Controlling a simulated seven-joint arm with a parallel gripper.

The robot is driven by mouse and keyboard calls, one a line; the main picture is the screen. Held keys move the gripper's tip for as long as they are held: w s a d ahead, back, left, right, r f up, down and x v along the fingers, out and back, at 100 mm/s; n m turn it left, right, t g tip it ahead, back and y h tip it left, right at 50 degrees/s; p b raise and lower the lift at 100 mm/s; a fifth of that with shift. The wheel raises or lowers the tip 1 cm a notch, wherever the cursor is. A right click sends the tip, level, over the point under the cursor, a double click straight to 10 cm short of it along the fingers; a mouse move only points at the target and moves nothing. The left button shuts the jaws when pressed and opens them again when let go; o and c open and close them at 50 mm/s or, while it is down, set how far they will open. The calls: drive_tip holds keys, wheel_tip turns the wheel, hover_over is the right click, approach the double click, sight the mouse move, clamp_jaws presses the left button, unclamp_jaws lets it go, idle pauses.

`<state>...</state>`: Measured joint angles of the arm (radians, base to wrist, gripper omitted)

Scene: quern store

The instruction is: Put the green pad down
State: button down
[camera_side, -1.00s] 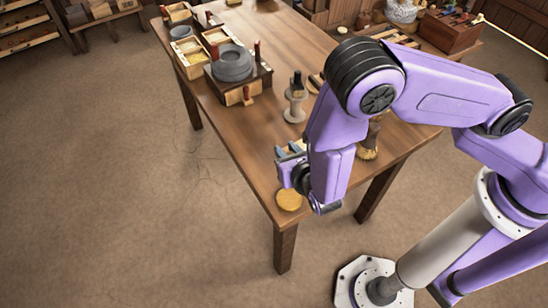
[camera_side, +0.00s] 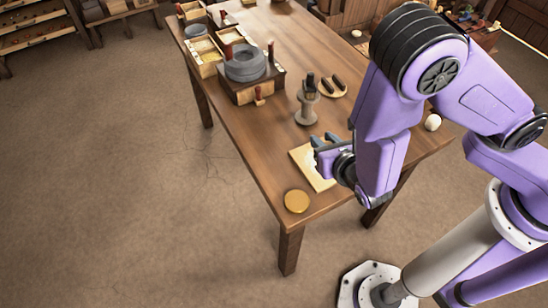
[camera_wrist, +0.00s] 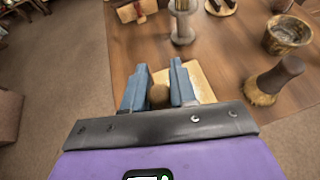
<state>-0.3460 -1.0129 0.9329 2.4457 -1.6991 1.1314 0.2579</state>
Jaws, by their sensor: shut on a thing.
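I see no green pad in either view. My gripper (camera_side: 325,140) is low over the near part of the table, above a pale flat board (camera_side: 304,172). In the wrist view, the blue fingers of my gripper (camera_wrist: 160,85) are shut on a small brown rounded thing (camera_wrist: 158,96). Only its top shows; whatever is below it is hidden by the fingers and the wrist. The board also shows beyond the fingers in the wrist view (camera_wrist: 202,85). I cannot tell whether the held thing touches the board.
A yellow-brown disc (camera_side: 296,201) lies near the table's front corner. A grey spool-shaped stand (camera_side: 307,108) stands behind the board. A grey quern (camera_side: 245,66) and boxes are farther back. A bowl (camera_wrist: 288,34) and a dark-topped brush-like thing (camera_wrist: 274,80) stand to the right.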

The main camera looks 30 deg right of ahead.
drive_tip(key=w+a+f, duration=0.2)
drive_tip(key=w, duration=0.2)
drive_tip(key=w+a+f, duration=0.2)
drive_tip(key=w+f, duration=0.1)
drive_tip(key=w, duration=0.2)
drive_tip(key=w+a+f, duration=0.2)
drive_tip(key=w+f, duration=0.1)
drive_tip(key=w, duration=0.1)
drive_tip(key=shift+w+a+f, duration=0.1)
drive_tip(key=shift+w+a, duration=0.15)
drive_tip(key=shift+w, duration=0.05)
drive_tip(key=shift+w+a+f, duration=0.25)
drive_tip(key=shift+w+f, duration=0.15)
drive_tip(key=shift+f, duration=0.2)
drive_tip(key=shift+w+a+f, duration=0.1)
drive_tip(key=shift+w+f, duration=0.05)
drive_tip(key=shift+f, duration=1.55)
drive_tip(key=shift+f, duration=0.15)
drive_tip(key=c, duration=0.9)
unclamp_jaws()
